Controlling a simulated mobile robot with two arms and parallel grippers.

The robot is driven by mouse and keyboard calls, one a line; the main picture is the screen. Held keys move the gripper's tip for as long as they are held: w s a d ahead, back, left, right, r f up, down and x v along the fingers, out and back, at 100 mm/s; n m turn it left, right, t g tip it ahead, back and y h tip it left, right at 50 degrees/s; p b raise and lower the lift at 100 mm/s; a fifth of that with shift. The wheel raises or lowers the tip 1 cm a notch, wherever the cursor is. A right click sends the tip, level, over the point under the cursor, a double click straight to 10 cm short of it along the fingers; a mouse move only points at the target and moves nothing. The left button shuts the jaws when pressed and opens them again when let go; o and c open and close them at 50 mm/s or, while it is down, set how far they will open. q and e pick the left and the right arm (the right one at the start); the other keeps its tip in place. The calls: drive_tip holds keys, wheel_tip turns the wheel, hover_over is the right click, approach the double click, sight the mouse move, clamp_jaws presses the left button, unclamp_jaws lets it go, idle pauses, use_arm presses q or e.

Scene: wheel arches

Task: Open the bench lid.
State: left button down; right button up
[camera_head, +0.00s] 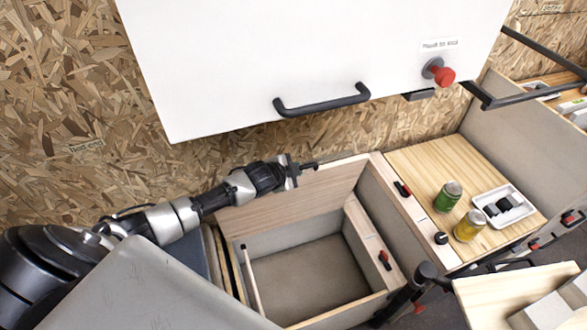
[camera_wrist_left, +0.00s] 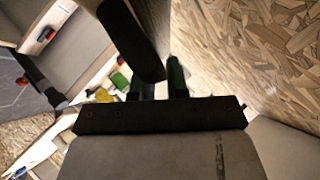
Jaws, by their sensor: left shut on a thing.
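The bench lid (camera_head: 300,190) is a pale wood panel raised at the back of the open bench box. Its face is tilted up, and the grey-lined compartment (camera_head: 310,277) below is uncovered and looks empty. My left gripper (camera_head: 308,167) is at the lid's upper edge, shut on it. In the left wrist view my left gripper's green-tipped fingers (camera_wrist_left: 161,80) are close to a dark, round-ended edge, which I cannot clearly make out. My right gripper is not in view.
A white cabinet (camera_head: 300,50) with a black handle (camera_head: 322,102) and red knob (camera_head: 443,76) hangs above. A green can (camera_head: 448,197), a yellow can (camera_head: 469,226) and a white tray (camera_head: 518,213) stand on the wooden top to the right. A chipboard wall (camera_head: 60,110) is behind.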

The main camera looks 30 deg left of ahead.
use_arm(q)
drive_tip(key=c, duration=1.1)
unclamp_jaws()
drive_tip(key=shift+s, duration=0.1)
drive_tip(key=v, duration=1)
drive_tip(key=shift+s+r+b, duration=0.2)
drive_tip(key=shift+s+b, duration=0.1)
drive_tip(key=shift+b, duration=0.05)
